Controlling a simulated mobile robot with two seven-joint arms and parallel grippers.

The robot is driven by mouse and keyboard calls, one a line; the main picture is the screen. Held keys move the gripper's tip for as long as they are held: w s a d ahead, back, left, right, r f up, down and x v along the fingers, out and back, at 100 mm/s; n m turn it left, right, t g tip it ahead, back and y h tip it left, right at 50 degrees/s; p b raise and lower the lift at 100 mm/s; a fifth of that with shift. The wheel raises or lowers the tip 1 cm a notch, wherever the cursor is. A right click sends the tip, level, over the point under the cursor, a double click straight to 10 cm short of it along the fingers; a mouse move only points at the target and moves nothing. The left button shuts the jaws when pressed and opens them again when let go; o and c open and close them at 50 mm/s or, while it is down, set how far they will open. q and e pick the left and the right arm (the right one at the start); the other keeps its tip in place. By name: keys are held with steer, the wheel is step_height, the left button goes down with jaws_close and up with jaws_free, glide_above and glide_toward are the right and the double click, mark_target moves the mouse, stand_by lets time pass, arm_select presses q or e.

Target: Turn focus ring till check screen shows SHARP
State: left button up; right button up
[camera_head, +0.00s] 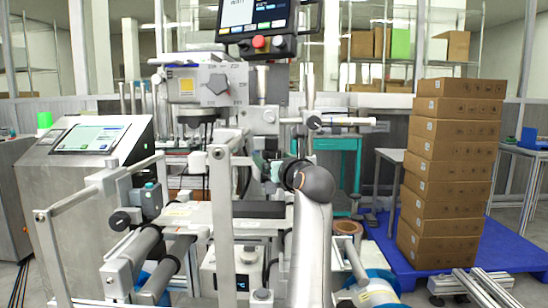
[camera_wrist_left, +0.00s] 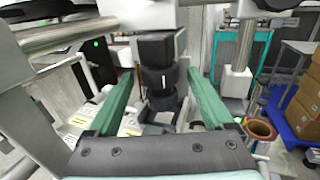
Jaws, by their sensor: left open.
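A black stepped cylinder with ridged bands and a short white mark, which looks like the focus ring (camera_wrist_left: 160,78), stands upright in the middle of the left wrist view. My left gripper (camera_wrist_left: 159,88) has its two green fingers spread, one on each side of the cylinder. I cannot tell if either finger touches it. In the head view my left gripper (camera_head: 273,168) is small and partly covered by my own wrist, and I cannot make out the ring there. A monitor (camera_head: 252,14) at the top is cut off, and its text is too small to read. My right gripper is not in view.
A slanted touch panel (camera_head: 91,138) sits on a steel cabinet at the left. White machine posts and rollers (camera_head: 165,268) crowd the front. A stack of cardboard boxes (camera_head: 452,170) stands on a blue pallet (camera_head: 500,250) at the right. A copper-coloured ring (camera_wrist_left: 260,129) lies right of the gripper.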

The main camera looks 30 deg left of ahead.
arm_select(q)
jaws_close()
steer(key=shift+s+m+t+h+p, duration=0.1)
steer(key=shift+m+t+h+p, duration=0.4)
steer(key=shift+t+p, duration=0.1)
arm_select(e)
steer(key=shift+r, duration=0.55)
arm_select(q)
jaws_free()
steer(key=b+v, duration=0.4)
steer(key=v, duration=0.8)
steer(key=shift+d, duration=0.25)
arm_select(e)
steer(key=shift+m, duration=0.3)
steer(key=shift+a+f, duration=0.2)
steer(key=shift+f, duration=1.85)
